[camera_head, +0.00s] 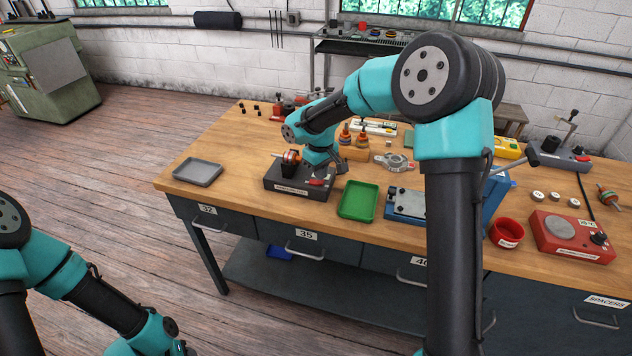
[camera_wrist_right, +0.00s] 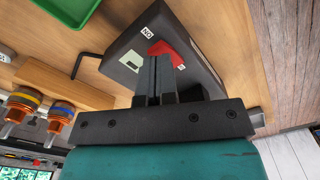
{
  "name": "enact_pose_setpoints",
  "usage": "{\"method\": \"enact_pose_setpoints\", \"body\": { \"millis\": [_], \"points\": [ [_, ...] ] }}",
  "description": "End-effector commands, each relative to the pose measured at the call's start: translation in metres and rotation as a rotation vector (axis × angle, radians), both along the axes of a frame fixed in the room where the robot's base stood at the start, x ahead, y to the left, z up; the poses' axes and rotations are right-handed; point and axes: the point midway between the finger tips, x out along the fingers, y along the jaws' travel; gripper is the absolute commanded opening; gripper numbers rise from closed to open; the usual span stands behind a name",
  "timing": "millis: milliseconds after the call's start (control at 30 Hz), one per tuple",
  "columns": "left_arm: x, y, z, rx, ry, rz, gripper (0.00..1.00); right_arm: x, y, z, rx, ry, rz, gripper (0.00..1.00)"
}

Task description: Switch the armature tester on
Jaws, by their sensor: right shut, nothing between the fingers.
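The armature tester (camera_head: 283,183) is a low dark box with a label on its front, on the left part of the bench. A copper-and-black armature (camera_head: 290,158) sits on top of it. Its red switch (camera_head: 317,182) is at the box's right end. In the right wrist view, the tester (camera_wrist_right: 190,22) shows the red switch (camera_wrist_right: 168,48) beside an ON label (camera_wrist_right: 147,33) and a pale window. My right gripper (camera_wrist_right: 161,62) is shut and empty, its tips at the red switch and partly covering it; contact is unclear. My left gripper is out of view.
A grey tray (camera_head: 178,170) lies left of the tester, a green tray (camera_head: 347,213) right of it. A hex key (camera_wrist_right: 82,62) and a wooden block with ringed parts (camera_wrist_right: 60,80) are close by. A red bowl (camera_head: 494,233) and red device (camera_head: 546,246) stand farther right.

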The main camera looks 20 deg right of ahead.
Motion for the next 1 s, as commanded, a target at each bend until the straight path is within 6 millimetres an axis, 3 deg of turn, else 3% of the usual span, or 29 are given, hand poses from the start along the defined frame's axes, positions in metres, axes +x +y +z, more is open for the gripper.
{"method": "enact_pose_setpoints", "body": {
  "millis": [1000],
  "points": [
    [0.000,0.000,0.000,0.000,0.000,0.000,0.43,0.000,0.000,-0.012,0.000,0.001,0.000,0.00]
  ]
}}
